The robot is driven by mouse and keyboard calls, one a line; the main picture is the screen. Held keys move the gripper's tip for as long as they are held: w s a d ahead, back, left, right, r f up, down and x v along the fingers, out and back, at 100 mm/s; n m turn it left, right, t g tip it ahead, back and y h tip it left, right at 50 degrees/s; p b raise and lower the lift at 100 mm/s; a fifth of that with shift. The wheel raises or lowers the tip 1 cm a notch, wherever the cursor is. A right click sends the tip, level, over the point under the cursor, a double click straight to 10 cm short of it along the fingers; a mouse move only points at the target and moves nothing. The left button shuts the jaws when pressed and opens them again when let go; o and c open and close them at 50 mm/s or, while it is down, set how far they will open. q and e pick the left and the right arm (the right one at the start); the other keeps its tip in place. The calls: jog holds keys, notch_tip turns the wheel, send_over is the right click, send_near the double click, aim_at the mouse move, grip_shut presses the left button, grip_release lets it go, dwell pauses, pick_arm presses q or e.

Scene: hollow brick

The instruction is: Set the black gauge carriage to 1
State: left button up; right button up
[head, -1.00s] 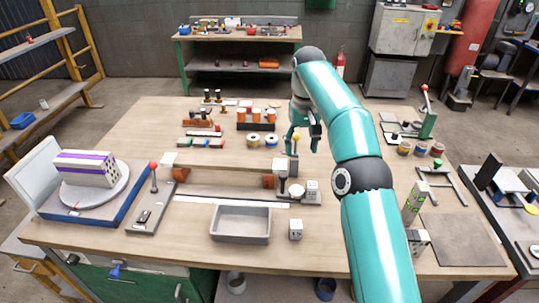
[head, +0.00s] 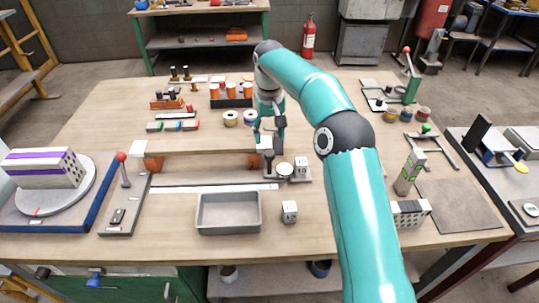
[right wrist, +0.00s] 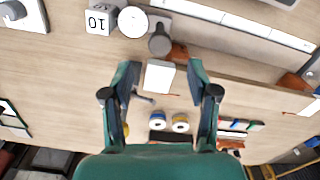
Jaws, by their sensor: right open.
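A long rail unit with a white scale strip (head: 215,188) lies across the bench; the strip also shows in the right wrist view (right wrist: 245,20). A dark upright knob (head: 268,156) stands near its right end, and in the right wrist view it is a dark round cylinder (right wrist: 160,40). I cannot tell whether this is the black gauge carriage. My right gripper (head: 271,128) is above and behind the knob, fingers pointing down. In the right wrist view its fingers are spread around a white-topped block (right wrist: 159,76), with nothing visibly gripped. My left gripper is not in view.
A white disc (head: 285,170) and a numbered cube (head: 302,168) are beside the knob. A grey tray (head: 228,229) and a loose cube (head: 290,211) lie in front. A red-knobbed lever (head: 122,158) stands left. Spools and orange-capped jars (head: 231,91) are behind.

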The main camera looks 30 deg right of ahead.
aim_at(270, 153)
notch_tip(270, 153, down, 7)
jog(key=shift+r, duration=0.1)
dwell(0.3)
grip_shut()
